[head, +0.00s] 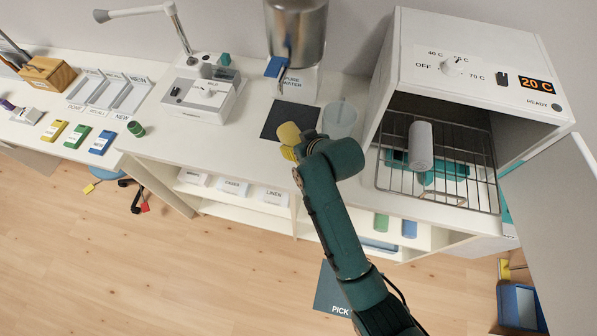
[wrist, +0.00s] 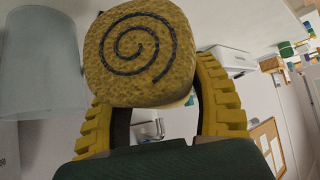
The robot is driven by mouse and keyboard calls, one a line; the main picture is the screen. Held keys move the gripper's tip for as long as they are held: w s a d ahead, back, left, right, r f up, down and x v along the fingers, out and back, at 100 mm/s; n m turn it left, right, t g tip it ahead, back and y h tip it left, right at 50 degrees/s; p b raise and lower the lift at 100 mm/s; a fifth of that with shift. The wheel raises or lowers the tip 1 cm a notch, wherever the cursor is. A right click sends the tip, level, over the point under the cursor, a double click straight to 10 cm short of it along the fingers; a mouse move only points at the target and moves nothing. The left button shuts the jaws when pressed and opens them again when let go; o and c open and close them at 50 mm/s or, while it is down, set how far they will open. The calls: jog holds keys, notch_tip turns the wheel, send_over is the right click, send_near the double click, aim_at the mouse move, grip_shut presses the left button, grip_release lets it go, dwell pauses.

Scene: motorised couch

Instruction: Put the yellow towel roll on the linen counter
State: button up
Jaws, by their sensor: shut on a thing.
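The yellow towel roll (head: 288,133) is held above the white counter (head: 232,160), near the dark square mat. In the wrist view the roll (wrist: 143,50) shows its end with a dark spiral, between the yellow fingers of my gripper (wrist: 155,100). My gripper (head: 291,153) is shut on the roll, and my green wrist hides part of the counter behind it. A LINEN label (head: 273,195) is on the shelf below the counter's front edge. I cannot tell from the frames which stretch of counter bears the linen name.
A translucent cup (head: 340,119) stands right beside my wrist. Behind are the dark mat (head: 290,121) and a steel water dispenser (head: 296,30). The open warming cabinet (head: 480,50) holds a grey roll (head: 421,146) on its rack. A lamp device (head: 203,92) stands left; the counter front between is clear.

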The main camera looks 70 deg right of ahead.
jog(key=f, duration=0.5)
jog(key=f+b, duration=0.1)
jog(key=f, duration=0.3)
jog(key=shift+s+d+f, duration=0.1)
jog(key=shift+d+f, duration=0.1)
jog(key=shift+f, duration=0.2)
jog(key=shift+f, duration=0.15)
jog(key=o, duration=1.2)
jog(key=p+v, duration=0.2)
jog(key=v, duration=1)
